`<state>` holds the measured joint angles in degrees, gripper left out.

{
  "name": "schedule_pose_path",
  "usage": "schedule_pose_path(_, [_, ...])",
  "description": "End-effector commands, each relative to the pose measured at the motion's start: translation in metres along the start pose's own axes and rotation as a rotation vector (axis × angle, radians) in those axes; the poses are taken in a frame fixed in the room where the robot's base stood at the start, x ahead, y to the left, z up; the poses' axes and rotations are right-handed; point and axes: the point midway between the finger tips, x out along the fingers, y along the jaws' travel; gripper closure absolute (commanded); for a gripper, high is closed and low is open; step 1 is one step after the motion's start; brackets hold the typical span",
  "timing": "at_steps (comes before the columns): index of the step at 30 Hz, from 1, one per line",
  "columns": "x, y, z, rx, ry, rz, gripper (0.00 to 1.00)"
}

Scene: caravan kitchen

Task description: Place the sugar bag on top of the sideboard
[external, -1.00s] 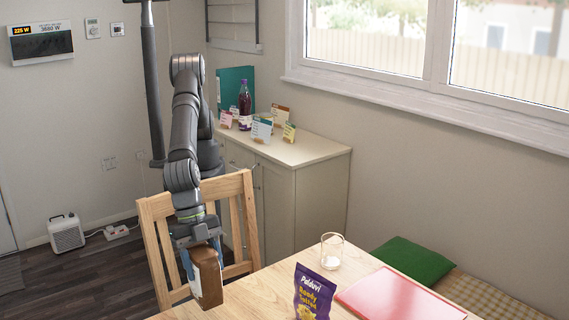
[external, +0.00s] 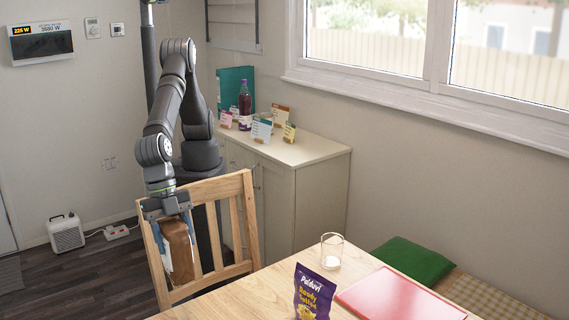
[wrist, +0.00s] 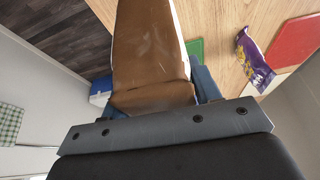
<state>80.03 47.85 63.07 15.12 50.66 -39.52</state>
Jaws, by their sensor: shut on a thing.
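A brown paper bag, apparently the sugar bag (external: 178,248), hangs below my gripper (external: 172,222) in the external view. My gripper is shut on it, and the bag is near the chair back, above the floor side of the table. The bag (wrist: 152,55) also fills the upper middle of the wrist view, between blue finger parts.
On the sideboard stand a dark bottle (external: 245,106), a teal folder (external: 236,86) and several small cards (external: 262,130). A wooden chair (external: 251,215) stands close to my gripper. The table (external: 250,296) holds a glass (external: 332,251), a purple packet (external: 313,292) and a red folder (external: 398,297).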

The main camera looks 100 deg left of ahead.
Motion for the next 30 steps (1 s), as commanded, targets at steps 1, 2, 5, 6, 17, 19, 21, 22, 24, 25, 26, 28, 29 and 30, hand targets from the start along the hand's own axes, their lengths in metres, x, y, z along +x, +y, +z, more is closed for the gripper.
schedule_pose_path(1, [-0.001,-0.011,-0.006,-0.006,0.005,0.0,1.0])
schedule_pose_path(2, [0.0,-0.018,-0.009,-0.009,0.005,-0.001,1.0])
schedule_pose_path(5, [0.003,-0.048,-0.018,-0.017,0.003,-0.005,1.0])
schedule_pose_path(6, [0.004,-0.062,-0.022,-0.02,0.004,-0.006,1.0])
schedule_pose_path(17, [0.01,-0.21,-0.047,-0.047,0.005,-0.018,1.0])
schedule_pose_path(19, [0.009,-0.238,-0.048,-0.051,0.005,-0.02,1.0])
schedule_pose_path(21, [0.008,-0.268,-0.049,-0.055,0.005,-0.023,1.0])
schedule_pose_path(22, [0.008,-0.28,-0.049,-0.056,0.004,-0.023,1.0])
schedule_pose_path(24, [0.006,-0.308,-0.047,-0.061,0.005,-0.025,1.0])
schedule_pose_path(25, [0.005,-0.32,-0.047,-0.063,0.006,-0.025,1.0])
schedule_pose_path(26, [0.004,-0.332,-0.046,-0.064,0.006,-0.026,1.0])
schedule_pose_path(28, [0.002,-0.36,-0.042,-0.067,0.005,-0.028,1.0])
schedule_pose_path(29, [0.001,-0.372,-0.04,-0.069,0.004,-0.028,1.0])
schedule_pose_path(30, [-0.001,-0.388,-0.038,-0.071,0.005,-0.03,1.0])
